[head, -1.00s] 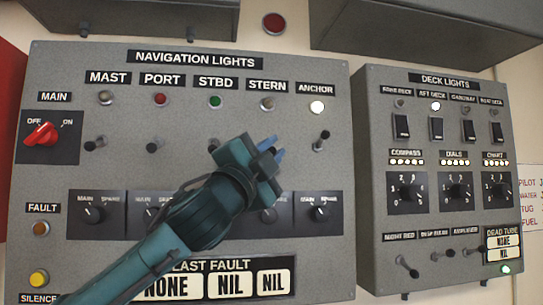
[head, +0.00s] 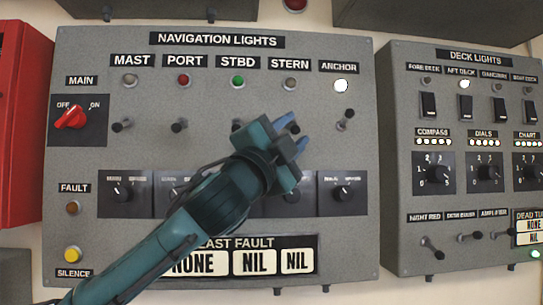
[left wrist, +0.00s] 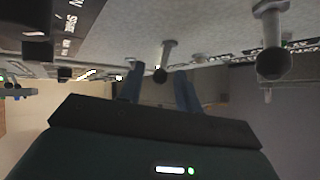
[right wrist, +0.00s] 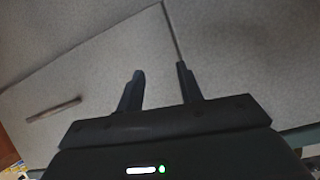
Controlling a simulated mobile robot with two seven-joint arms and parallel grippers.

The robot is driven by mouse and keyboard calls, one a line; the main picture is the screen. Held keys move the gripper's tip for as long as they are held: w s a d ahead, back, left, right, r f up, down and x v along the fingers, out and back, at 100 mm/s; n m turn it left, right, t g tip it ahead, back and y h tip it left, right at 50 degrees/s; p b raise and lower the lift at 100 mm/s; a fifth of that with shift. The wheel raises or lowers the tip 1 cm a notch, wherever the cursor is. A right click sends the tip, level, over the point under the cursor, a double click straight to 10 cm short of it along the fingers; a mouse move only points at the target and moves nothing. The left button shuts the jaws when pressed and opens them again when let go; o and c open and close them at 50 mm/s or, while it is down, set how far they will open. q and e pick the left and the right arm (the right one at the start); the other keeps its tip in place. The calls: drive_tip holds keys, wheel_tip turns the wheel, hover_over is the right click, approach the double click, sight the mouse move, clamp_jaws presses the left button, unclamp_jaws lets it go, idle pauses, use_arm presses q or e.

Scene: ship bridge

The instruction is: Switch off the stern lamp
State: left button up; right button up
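The stern lamp (head: 291,83) is a small dull grey lamp under the STERN label on the navigation lights panel (head: 215,62); it looks unlit. My left gripper (head: 292,130) is in front of the panel, just below that lamp, and hides the stern switch in the head view. In the left wrist view, the left fingers (left wrist: 160,88) are apart, with a round-tipped toggle lever (left wrist: 160,73) showing between and just past their tips. I cannot tell whether they touch it. My right gripper (right wrist: 160,85) is open and empty, out of the head view.
The anchor lamp (head: 341,86) glows white; its toggle (head: 347,117) stands to the right of my left gripper. The port toggle (head: 178,126) is to its left. Rotary knobs (head: 343,194) sit below. The deck lights panel (head: 400,150) stands at right, a red box (head: 25,125) at left.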

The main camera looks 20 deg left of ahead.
use_arm(q)
drive_tip(key=b+v, duration=0.2)
drive_tip(key=v, duration=0.9)
drive_tip(key=shift+s+a+f+b, duration=0.15)
drive_tip(key=shift+s+f+b, duration=0.05)
drive_tip(key=shift+b, duration=0.1)
